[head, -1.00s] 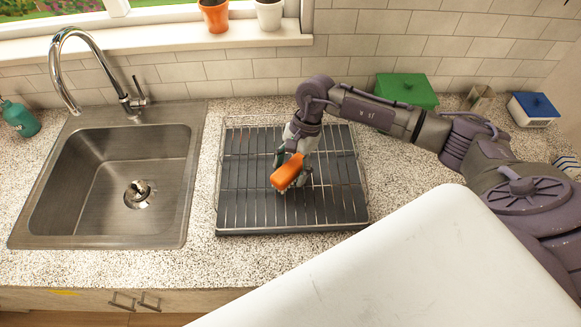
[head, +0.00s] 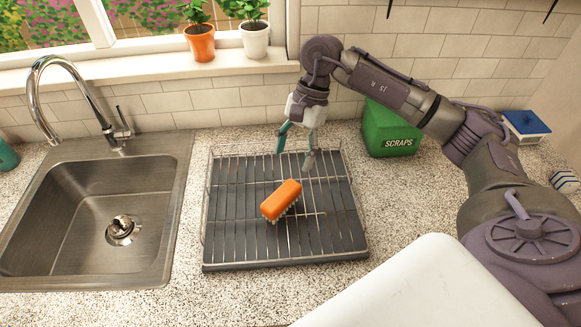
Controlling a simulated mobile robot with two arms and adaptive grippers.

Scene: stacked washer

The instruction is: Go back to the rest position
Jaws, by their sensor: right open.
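My right gripper (head: 294,151) is open and empty, raised above the back part of the dish rack (head: 226,256). Its fingers point down and are spread apart. An orange brush (head: 281,199) with pale bristles lies on the rack's wires near the middle, apart from the fingers and nearer the front. My right arm reaches in from the right side. My left gripper is not in view.
A steel sink (head: 85,215) with a tall faucet (head: 75,95) lies left of the rack. A green SCRAPS bin (head: 390,130) stands behind right, near my forearm. A blue-lidded container (head: 525,126) is farther right. Potted plants (head: 200,42) stand on the windowsill.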

